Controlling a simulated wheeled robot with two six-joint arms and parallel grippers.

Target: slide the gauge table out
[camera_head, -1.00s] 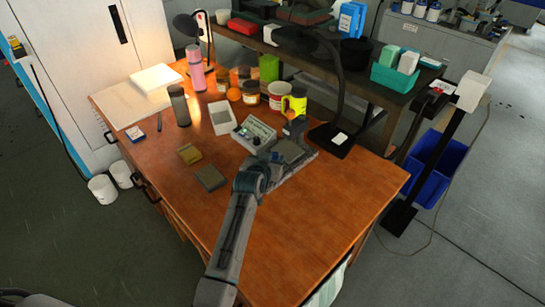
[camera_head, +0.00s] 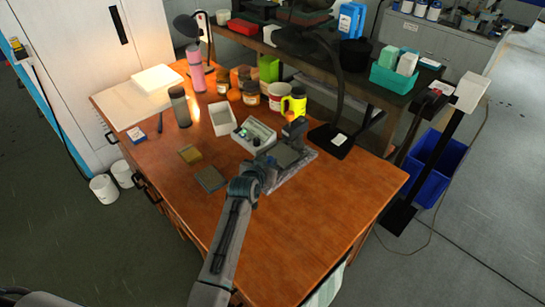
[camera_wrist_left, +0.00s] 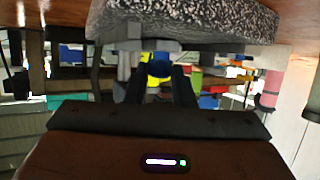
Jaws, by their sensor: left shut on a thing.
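The gauge stands on a speckled granite base (camera_head: 297,172) at the right of the wooden desk, with a dark upright (camera_head: 295,131) at its back. Its gauge table, a flat grey plate (camera_head: 284,156), lies over the base in front of the upright. My left gripper (camera_head: 268,174) is at the near-left edge of this plate, shut on it; the arm hides the exact grip. In the left wrist view the granite (camera_wrist_left: 185,20) fills the top and the two dark fingers (camera_wrist_left: 158,78) point away below it. My right gripper does not show.
A grey control box (camera_head: 254,134) stands close behind the gauge. A dark grey block (camera_head: 210,179) and a brass block (camera_head: 190,154) lie left of my gripper. A lamp base (camera_head: 330,140) is behind right. The desk's front right is bare.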

